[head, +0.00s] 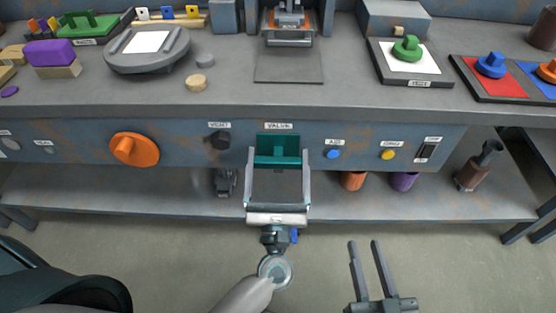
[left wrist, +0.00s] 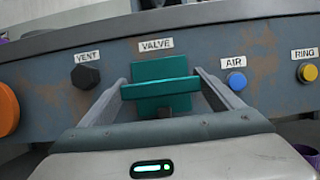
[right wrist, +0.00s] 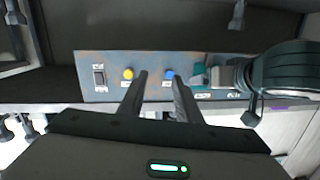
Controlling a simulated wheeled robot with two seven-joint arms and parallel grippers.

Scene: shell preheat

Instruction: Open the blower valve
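The blower valve is a teal block with a crossbar handle (head: 278,148) on the front panel under the VALVE label (head: 279,126). In the left wrist view the teal handle (left wrist: 160,86) lies ahead, between the finger lines. My left gripper (head: 278,160) is open, its two fingers on either side of the handle; I cannot tell whether they touch it. My right gripper (head: 364,244) is open and empty, low in front of the shelf. In the right wrist view the teal valve (right wrist: 198,76) is partly hidden behind my left arm.
The panel also carries an orange knob (head: 134,149), a black VENT knob (head: 218,140), a blue AIR button (head: 333,153), a yellow RING button (head: 387,154) and a black switch (head: 427,150). A shelf (head: 110,190) below holds orange and purple cups. Floor in front is clear.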

